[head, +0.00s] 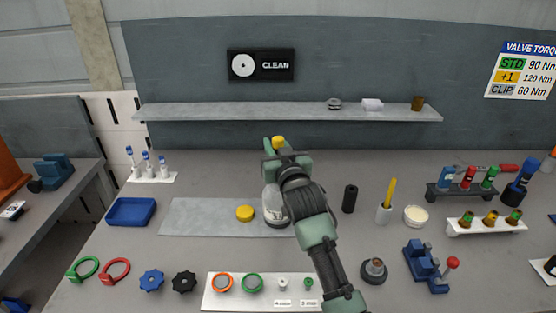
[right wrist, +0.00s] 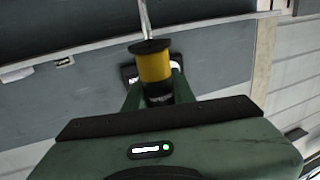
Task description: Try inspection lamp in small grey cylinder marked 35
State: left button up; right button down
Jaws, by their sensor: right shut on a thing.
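My right gripper (head: 277,146) is raised above the grey mat and shut on a yellow-and-black tool (head: 279,141). In the right wrist view the tool (right wrist: 154,68) has a yellow body, dark collars and a thin metal shaft, between the fingers (right wrist: 155,92). It may be the inspection lamp; I cannot be sure. A light grey cylinder (head: 271,210) stands on the mat below the gripper, partly hidden by my right arm. No marking 35 is readable on it. My left gripper is not in view.
A yellow cap (head: 245,213) lies on the grey mat (head: 195,217), left of the cylinder. A black cylinder (head: 350,198) and a cup with a yellow stick (head: 384,213) stand to the right. A white panel with rings (head: 215,303) lies in front. A shelf (head: 230,112) runs behind.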

notch_tip(320, 180, up, 10)
jog(key=p, duration=0.8)
dwell(0.5)
jog(key=shift+f, duration=0.1)
dwell(1.1)
